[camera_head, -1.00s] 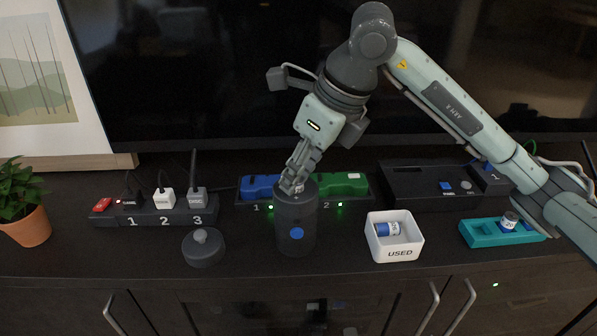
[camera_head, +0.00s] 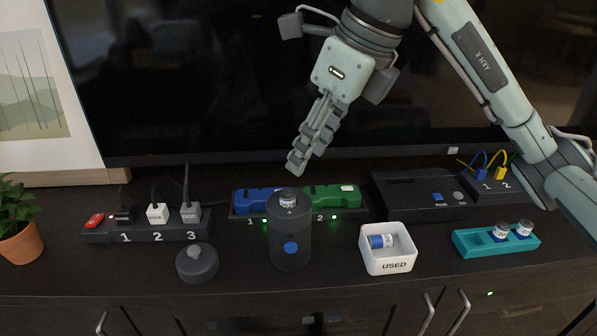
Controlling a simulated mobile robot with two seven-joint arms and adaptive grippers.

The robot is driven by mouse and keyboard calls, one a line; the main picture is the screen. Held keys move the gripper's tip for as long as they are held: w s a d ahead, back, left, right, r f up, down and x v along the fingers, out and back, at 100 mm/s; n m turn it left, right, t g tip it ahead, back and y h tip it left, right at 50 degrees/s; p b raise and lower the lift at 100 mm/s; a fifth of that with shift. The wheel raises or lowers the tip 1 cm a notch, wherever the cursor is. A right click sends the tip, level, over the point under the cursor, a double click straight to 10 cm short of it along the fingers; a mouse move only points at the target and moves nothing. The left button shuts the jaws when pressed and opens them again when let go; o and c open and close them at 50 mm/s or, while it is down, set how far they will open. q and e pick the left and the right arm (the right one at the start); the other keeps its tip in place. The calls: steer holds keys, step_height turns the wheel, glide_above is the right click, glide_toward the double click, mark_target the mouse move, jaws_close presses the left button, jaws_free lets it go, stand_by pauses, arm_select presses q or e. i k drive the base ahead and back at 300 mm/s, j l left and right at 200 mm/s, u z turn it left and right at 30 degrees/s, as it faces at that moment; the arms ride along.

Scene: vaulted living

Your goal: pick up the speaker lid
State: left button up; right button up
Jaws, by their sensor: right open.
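The speaker lid (camera_head: 197,263) is a dark round disc with a grey knob on top. It lies on the cabinet top, left of the speaker and apart from it. The speaker (camera_head: 290,243) is a dark upright cylinder with a blue button on its front. Its top is uncovered, and a battery (camera_head: 288,199) shows upright in it. My right gripper (camera_head: 297,164) is open and empty, above and behind the speaker's top, up and to the right of the lid. My left gripper is not in view.
A power strip (camera_head: 140,232) stands behind the lid, a charger with blue and green packs (camera_head: 333,200) behind the speaker. Right are a white USED bin (camera_head: 387,262) holding a battery and a teal tray (camera_head: 470,245) with two batteries. Cabinet top left of the lid is clear.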

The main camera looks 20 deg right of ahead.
mark_target(198, 262)
steer(key=k, duration=1)
